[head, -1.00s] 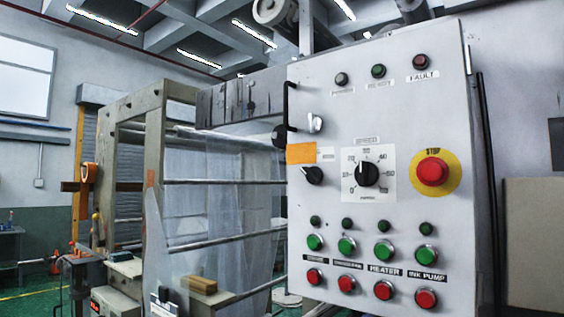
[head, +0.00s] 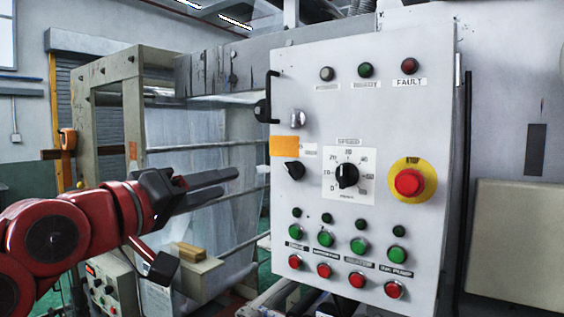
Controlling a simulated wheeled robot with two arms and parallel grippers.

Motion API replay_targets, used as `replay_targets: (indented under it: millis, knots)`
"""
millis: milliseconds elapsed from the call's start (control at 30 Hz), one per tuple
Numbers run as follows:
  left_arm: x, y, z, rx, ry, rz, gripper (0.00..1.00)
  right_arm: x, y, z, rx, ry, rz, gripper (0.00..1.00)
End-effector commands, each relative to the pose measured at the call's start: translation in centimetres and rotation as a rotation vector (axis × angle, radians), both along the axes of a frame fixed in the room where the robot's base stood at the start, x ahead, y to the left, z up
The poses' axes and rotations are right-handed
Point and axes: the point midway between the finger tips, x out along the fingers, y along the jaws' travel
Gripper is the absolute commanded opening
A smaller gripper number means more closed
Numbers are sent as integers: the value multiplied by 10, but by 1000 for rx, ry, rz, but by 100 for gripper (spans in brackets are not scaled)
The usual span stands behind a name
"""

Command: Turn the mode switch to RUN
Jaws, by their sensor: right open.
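The light grey control panel (head: 434,120) fills the middle right of the head view. A small black selector knob (head: 294,170) sits on its left side, just under an orange label (head: 284,147); I take it as the mode switch, but its lettering is unreadable. A silver switch (head: 298,118) is above the label.
A large black speed dial (head: 346,175) and a red STOP button (head: 409,182) are right of the knob. Several green and red buttons line the lower panel. A black handle (head: 272,97) sticks out at its left edge. A beige box (head: 518,240) stands at right.

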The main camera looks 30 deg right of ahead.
Motion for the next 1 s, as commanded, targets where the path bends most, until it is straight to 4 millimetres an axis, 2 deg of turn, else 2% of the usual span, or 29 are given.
replay_targets:
  millis: [100,267,700,800,1000]
  knots:
    - [0,0,5,0,0,0,50,-6,-11,-1,37,6,-18,42]
    - [0,0,15,0,0,0,50,3,-35,1,34,6,-21,42]
    - [0,0,55,0,0,0,50,43,-130,3,31,6,-21,42]
    - [0,0,61,0,0,0,50,50,-146,2,31,7,-20,42]
    - [0,0,67,0,0,0,50,58,-162,0,30,6,-15,42]
